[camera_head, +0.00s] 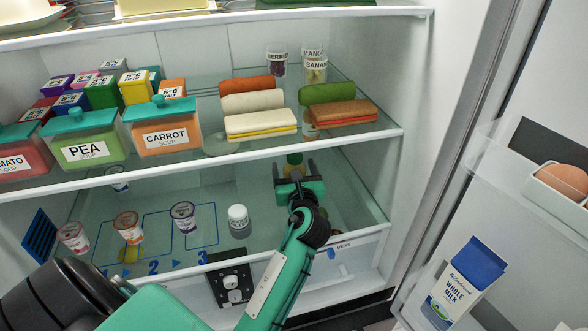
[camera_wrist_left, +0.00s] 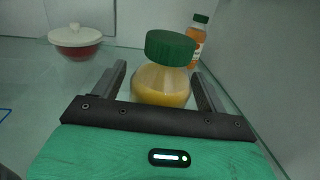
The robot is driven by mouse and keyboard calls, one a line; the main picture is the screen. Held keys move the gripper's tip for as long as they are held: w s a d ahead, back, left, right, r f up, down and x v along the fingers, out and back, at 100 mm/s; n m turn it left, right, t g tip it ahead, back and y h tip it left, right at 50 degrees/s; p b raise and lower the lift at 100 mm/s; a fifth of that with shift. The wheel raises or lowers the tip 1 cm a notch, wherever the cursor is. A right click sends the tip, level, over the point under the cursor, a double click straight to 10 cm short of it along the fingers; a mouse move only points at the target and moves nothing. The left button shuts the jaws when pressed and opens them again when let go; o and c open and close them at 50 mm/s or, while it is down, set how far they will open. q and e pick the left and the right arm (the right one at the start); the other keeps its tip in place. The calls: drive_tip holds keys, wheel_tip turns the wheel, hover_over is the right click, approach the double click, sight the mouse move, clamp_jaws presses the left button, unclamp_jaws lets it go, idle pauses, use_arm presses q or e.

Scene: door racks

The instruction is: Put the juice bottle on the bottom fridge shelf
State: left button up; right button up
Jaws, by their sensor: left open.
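A juice bottle with a dark green cap and a yellow-orange body (camera_wrist_left: 160,85) stands upright between the fingers of my left gripper (camera_wrist_left: 159,72) in the left wrist view. The gripper is open, with one finger on each side of the bottle; I cannot tell whether either touches it. In the head view my left gripper (camera_head: 296,168) reaches into the lower fridge space, and only the bottle's upper part (camera_head: 294,158) shows behind it. The bottle appears to stand on the bottom fridge shelf (camera_head: 340,205). My right gripper is not in view.
Behind it stand a labelled orange bottle (camera_wrist_left: 198,45) and a lidded red bowl (camera_wrist_left: 75,42). Several cups (camera_head: 128,226) and a white-lidded jar (camera_head: 239,220) stand left on the bottom shelf. The middle shelf (camera_head: 345,140) is above my gripper. A milk carton (camera_head: 463,280) sits in the door.

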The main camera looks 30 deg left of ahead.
use_arm(q)
drive_tip(key=shift+d+f, duration=0.1)
drive_tip(key=b+v, duration=0.3)
drive_tip(key=v, duration=0.8)
drive_tip(key=shift+s+d, duration=0.1)
drive_tip(key=shift+s, duration=0.05)
drive_tip(key=shift+s+d, duration=0.15)
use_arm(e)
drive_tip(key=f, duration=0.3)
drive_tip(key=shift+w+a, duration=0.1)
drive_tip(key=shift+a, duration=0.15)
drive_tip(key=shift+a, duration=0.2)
